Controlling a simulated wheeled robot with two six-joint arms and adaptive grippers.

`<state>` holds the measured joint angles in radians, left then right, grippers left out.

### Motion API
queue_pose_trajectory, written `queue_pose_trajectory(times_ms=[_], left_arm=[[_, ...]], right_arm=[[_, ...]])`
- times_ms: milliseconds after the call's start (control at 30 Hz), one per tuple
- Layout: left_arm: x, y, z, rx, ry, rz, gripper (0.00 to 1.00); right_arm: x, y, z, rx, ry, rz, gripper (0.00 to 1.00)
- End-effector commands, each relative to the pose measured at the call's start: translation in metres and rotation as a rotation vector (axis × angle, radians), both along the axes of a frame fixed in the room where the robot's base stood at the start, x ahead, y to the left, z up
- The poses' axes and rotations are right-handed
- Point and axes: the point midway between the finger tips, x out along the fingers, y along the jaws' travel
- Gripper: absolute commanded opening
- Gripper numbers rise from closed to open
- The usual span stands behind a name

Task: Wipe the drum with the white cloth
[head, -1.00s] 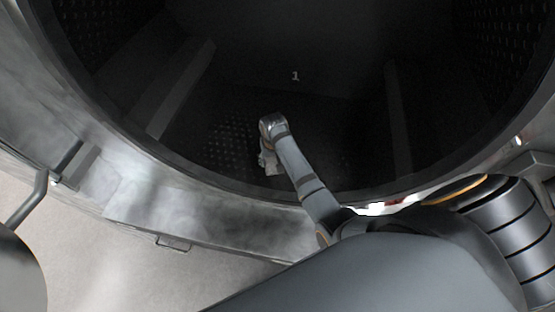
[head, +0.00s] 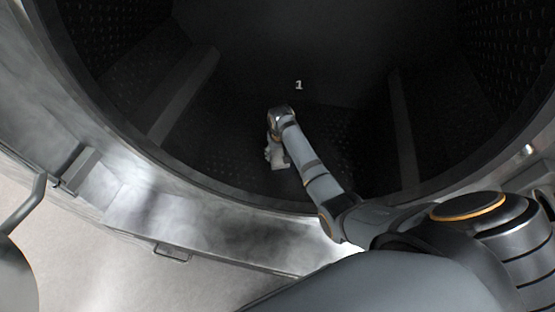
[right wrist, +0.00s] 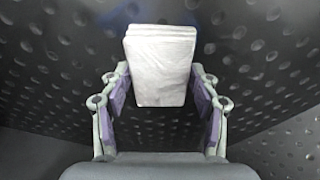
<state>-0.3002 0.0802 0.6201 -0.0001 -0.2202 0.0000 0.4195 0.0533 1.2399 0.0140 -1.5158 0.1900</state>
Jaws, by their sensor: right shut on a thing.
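The drum (head: 345,45) is a large dark cylinder with a dimpled wall and raised ribs, and its opening fills most of the head view. My right arm reaches over the rim into it. My right gripper (head: 277,160) is low inside the drum, near the dimpled lower wall. In the right wrist view the white cloth (right wrist: 160,60), a folded pale block, sits between the two purple-padded fingers and is held there. Dimpled drum wall lies behind it. I cannot tell whether the cloth touches the wall. My left gripper is not in view.
The metal rim (head: 200,205) curves under my right arm. Raised ribs stand inside the drum at left (head: 185,95) and right (head: 404,130). Pale floor (head: 100,265) shows at lower left.

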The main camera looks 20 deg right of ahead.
Motion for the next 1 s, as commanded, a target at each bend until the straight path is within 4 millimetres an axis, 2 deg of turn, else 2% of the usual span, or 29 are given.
queue_pose_trajectory(times_ms=[100,367,733,1000], left_arm=[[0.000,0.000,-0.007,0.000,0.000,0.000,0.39],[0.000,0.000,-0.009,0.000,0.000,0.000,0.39],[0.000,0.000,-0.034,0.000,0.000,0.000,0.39],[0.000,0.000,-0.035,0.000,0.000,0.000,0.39]], right_arm=[[0.009,-0.008,-0.002,-0.002,-0.001,0.000,0.30],[0.014,-0.011,0.000,-0.001,0.000,0.001,0.30],[0.041,-0.032,-0.005,-0.002,0.000,0.000,0.30],[0.045,-0.035,-0.003,-0.002,0.001,0.000,0.30]])
